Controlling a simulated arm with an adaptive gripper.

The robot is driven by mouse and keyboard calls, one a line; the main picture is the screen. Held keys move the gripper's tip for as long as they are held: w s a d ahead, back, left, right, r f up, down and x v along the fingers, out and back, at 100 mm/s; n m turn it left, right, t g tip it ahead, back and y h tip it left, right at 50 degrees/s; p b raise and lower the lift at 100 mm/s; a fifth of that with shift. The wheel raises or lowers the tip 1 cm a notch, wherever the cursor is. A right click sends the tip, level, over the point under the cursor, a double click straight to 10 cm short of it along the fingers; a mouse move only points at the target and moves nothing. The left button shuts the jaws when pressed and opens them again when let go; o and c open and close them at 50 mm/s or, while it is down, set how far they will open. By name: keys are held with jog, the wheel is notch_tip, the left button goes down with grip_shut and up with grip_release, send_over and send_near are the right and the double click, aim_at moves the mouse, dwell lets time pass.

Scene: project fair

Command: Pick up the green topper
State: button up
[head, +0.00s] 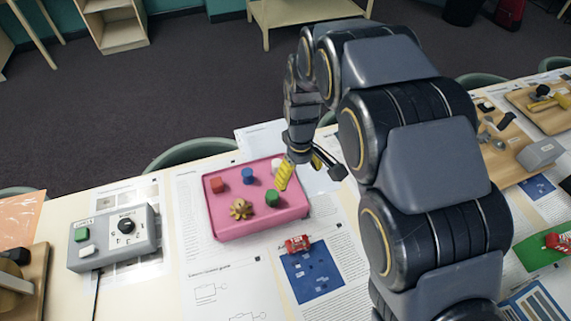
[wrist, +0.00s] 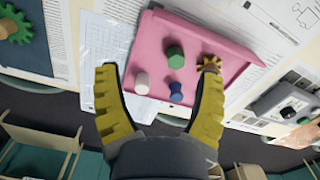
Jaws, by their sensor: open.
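The green topper (head: 272,197) stands in the pink tray (head: 222,232), near its right front part. In the wrist view the green topper (wrist: 175,57) is ahead of my gripper (wrist: 160,75), beyond the fingertips and slightly right of the middle of the gap. In the head view my gripper (head: 309,176) is above the tray's right edge, with its fingers spread and nothing between them. One yellow finger is close to the green topper in the head picture; I cannot tell any contact.
The tray also holds a red block (head: 217,185), a blue topper (head: 248,175), a white piece (wrist: 142,83) and a brown gear-like piece (head: 240,209). A red toy car (head: 297,244) lies in front of the tray. A grey control box (head: 115,237) stands at left.

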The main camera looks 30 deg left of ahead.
jog(key=n, duration=0.2)
send_over(272, 194)
jog(key=f, duration=0.5)
jog(key=shift+s+d+f, duration=0.2)
jog(key=shift+d+f, duration=0.05)
jog(key=shift+f, duration=0.1)
jog(key=shift+s+a+f, duration=0.1)
jog(key=shift+a+f, duration=0.1)
jog(key=shift+f, duration=1.05)
jog(key=f, duration=0.5)
jog(key=shift+w+f, duration=0.25)
jog(key=shift+f, duration=0.1)
jog(key=c, duration=1)
